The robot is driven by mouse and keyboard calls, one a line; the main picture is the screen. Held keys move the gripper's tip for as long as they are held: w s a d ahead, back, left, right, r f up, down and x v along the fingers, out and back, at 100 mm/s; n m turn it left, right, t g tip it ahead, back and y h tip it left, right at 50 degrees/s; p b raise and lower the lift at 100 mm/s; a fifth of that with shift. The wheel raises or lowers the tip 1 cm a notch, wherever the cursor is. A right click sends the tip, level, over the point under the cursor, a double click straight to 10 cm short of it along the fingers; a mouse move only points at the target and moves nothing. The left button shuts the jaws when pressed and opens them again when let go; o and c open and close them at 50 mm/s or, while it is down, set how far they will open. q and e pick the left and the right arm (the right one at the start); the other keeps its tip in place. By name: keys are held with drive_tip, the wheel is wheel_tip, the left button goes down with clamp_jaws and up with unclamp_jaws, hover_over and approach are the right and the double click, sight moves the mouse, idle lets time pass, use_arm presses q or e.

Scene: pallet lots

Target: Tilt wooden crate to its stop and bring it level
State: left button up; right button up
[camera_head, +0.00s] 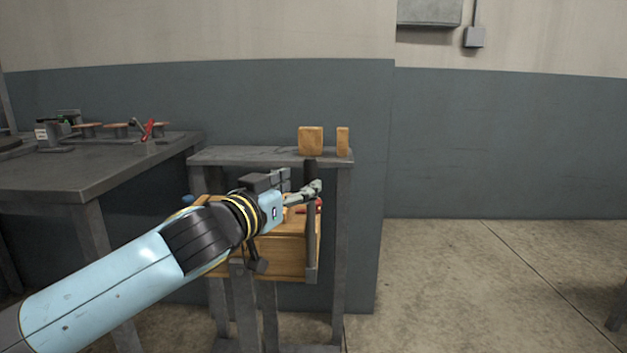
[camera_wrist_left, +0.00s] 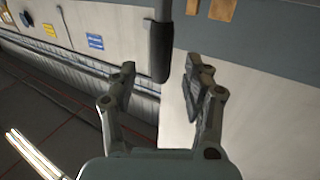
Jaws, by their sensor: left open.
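The wooden crate (camera_head: 285,262) sits in a grey metal stand, partly hidden behind my left arm. An upright grey lever (camera_head: 312,250) runs along its right side and ends at the top in a dark handle (camera_head: 310,170). My left gripper (camera_head: 301,182) is open at the upper part of this lever. In the left wrist view the dark handle (camera_wrist_left: 162,48) hangs down between the open fingers (camera_wrist_left: 160,85), with a gap on both sides. Whether the crate is tilted is hard to tell. My right gripper is out of view.
Two wooden blocks (camera_head: 311,141) (camera_head: 343,141) stand on the grey shelf (camera_head: 240,157) above the crate. A red item (camera_head: 316,206) shows beside the lever. A grey workbench (camera_head: 75,178) with small tools stands at left.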

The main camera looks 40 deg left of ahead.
sight(307, 180)
use_arm(q)
drive_tip(key=w, duration=0.5)
drive_tip(key=shift+w+a, duration=0.2)
drive_tip(key=shift+a, duration=0.05)
drive_tip(key=shift+f, duration=0.1)
clamp_jaws()
